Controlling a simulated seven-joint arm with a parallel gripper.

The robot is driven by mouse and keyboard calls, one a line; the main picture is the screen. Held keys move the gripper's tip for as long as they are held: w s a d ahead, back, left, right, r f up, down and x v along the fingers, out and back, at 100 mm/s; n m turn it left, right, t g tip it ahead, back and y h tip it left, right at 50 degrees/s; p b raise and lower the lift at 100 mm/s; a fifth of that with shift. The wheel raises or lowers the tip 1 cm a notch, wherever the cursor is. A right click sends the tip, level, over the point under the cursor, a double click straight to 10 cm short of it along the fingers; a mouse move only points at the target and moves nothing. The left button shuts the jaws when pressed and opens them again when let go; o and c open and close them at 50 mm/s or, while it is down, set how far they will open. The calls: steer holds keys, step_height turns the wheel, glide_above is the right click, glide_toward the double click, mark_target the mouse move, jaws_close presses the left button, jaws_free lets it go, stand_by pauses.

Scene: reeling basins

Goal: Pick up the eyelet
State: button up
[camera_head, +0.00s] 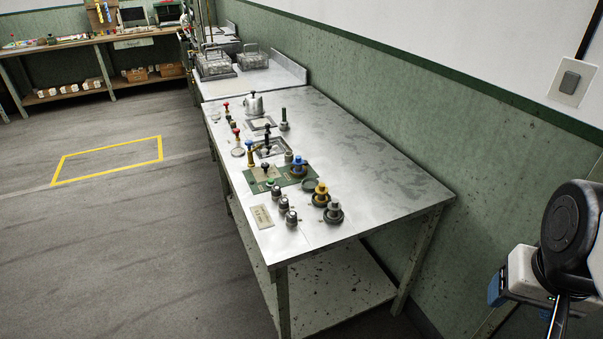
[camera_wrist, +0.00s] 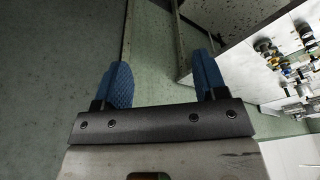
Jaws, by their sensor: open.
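I cannot tell which of the small parts on the metal table (camera_head: 385,185) is the eyelet; they are too small in the head view and lie at the right edge of the wrist view. My gripper (camera_wrist: 163,78) is open, with its two blue fingers apart and only wall and table edge showing between them. In the head view, my gripper (camera_head: 496,289) is at the lower right, off the table's right end and well away from the small parts.
Along the table's front stand a blue spool (camera_head: 298,167), a yellow spool (camera_head: 320,194), a grey spool (camera_head: 334,212), several knobbed pieces, a green board (camera_head: 299,183) and a kettle-like pot (camera_head: 254,105). Wire baskets (camera_head: 254,57) stand beyond. The table's back half is bare; a green wall (camera_head: 370,90) runs behind.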

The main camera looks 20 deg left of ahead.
steer(key=w+a+r+m, duration=0.1)
steer(key=w+a+m, duration=0.1)
steer(key=w+a, duration=0.45)
steer(key=w+a+r+m, duration=0.2)
steer(key=w+a+m, duration=0.1)
steer(key=w, duration=0.7)
steer(key=m+g, duration=0.3)
steer(key=m, duration=0.9)
glide_above(275, 189)
steer(key=f, duration=2)
steer(key=shift+w+d, duration=0.15)
steer(key=shift+d, duration=0.15)
steer(key=shift+a+f, duration=0.2)
steer(key=shift+a, duration=0.15)
steer(key=shift+f, duration=0.1)
steer(key=shift+f, duration=1.2)
steer(key=shift+f, duration=0.1)
